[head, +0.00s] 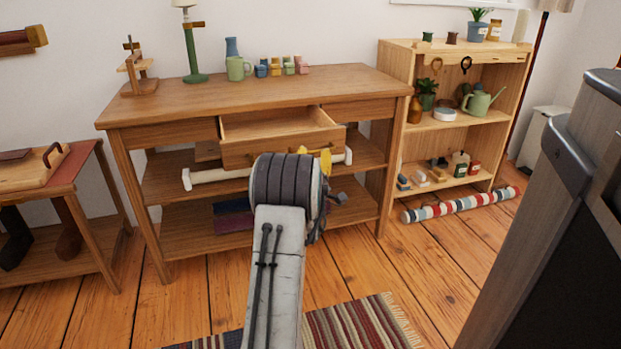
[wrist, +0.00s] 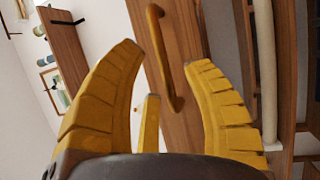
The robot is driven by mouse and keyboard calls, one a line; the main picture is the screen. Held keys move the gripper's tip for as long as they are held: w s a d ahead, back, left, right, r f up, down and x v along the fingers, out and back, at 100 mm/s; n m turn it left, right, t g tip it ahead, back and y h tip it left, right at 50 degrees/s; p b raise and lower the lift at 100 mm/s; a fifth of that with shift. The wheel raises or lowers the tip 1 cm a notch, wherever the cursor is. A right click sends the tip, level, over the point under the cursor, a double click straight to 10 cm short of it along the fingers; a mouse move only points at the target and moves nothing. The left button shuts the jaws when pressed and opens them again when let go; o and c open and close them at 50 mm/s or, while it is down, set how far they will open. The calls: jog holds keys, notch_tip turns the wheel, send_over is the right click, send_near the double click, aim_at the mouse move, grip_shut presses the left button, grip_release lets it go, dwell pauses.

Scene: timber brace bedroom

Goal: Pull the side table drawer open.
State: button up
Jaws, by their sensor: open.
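The wooden side table (head: 360,80) stands against the back wall. Its middle drawer (head: 280,146) sticks out, and its empty inside shows from above. In the wrist view the drawer front (wrist: 186,120) carries a brown bar handle (wrist: 160,60). My gripper (head: 324,158) is at the right part of the drawer front, and my arm hides some of that area. In the wrist view the yellow fingers of my gripper (wrist: 165,56) are spread apart, with the handle beyond and between their tips. They do not appear closed on it; whether they touch it I cannot tell.
A white roll (head: 205,176) lies on the shelf below the drawer. A bookshelf (head: 400,60) and a striped roll (head: 455,205) are to the right. A striped rug (head: 365,325) lies in front.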

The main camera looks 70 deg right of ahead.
jog(key=v, duration=0.8)
jog(key=shift+a, duration=0.3)
jog(key=shift+f, duration=0.1)
dwell(0.4)
